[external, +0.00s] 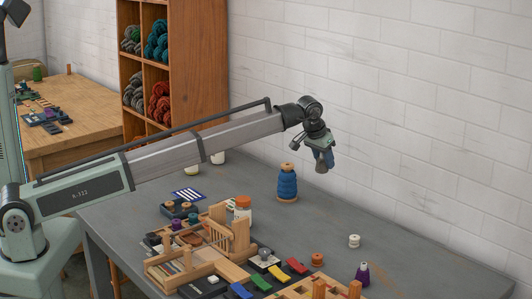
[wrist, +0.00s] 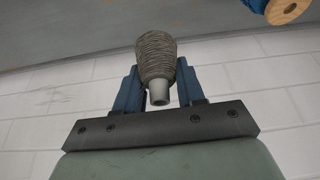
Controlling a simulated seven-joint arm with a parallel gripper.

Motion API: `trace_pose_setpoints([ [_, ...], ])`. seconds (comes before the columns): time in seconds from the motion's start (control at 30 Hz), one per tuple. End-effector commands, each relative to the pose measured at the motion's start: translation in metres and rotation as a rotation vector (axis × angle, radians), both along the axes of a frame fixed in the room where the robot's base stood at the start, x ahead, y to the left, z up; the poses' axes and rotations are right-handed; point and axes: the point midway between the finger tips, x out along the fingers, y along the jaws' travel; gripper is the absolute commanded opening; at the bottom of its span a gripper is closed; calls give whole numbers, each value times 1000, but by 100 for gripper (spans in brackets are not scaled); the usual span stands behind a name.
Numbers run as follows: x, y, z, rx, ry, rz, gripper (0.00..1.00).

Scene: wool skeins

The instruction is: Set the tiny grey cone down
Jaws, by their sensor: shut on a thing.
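The tiny grey cone (wrist: 157,58) is wound with grey yarn and has a pale core tip. My gripper (wrist: 156,82) is shut on it, with a blue finger on each side. In the wrist view the pale tip points toward the gripper's palm. In the external view the cone (external: 321,168) hangs under my gripper (external: 323,158), in the air above the far part of the grey table (external: 412,228), near the white wall. It is apart from the table top.
A large blue spool (external: 287,185) stands left of the cone. A white spool (external: 354,241), an orange spool (external: 317,260) and a purple cone (external: 362,273) stand nearer the front. Wooden racks and trays crowd the front left. The table's right part is bare.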

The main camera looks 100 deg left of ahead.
Motion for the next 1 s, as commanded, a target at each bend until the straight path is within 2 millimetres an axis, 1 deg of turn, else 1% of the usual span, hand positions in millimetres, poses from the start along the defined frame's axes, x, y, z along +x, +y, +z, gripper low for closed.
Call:
trace_pose_setpoints([
  [0.03,-9,12,0,1,-1,13,0],
  [0.07,-13,18,0,1,0,20,0],
  [0.17,-33,45,0,1,0,49,0],
  [0.27,-57,76,0,1,-1,84,0],
  [0.4,-98,122,0,1,-1,139,0],
  [0.47,-116,141,0,1,-1,161,0],
  [0.5,-129,154,0,1,0,177,0],
  [0.67,-181,201,0,1,-1,239,0],
  [0.7,-195,212,0,0,-1,255,0],
  [0.8,-225,235,0,1,-1,289,0],
  [0.9,-250,254,0,0,-1,316,0],
  [1.0,-269,267,0,0,-1,336,0],
])
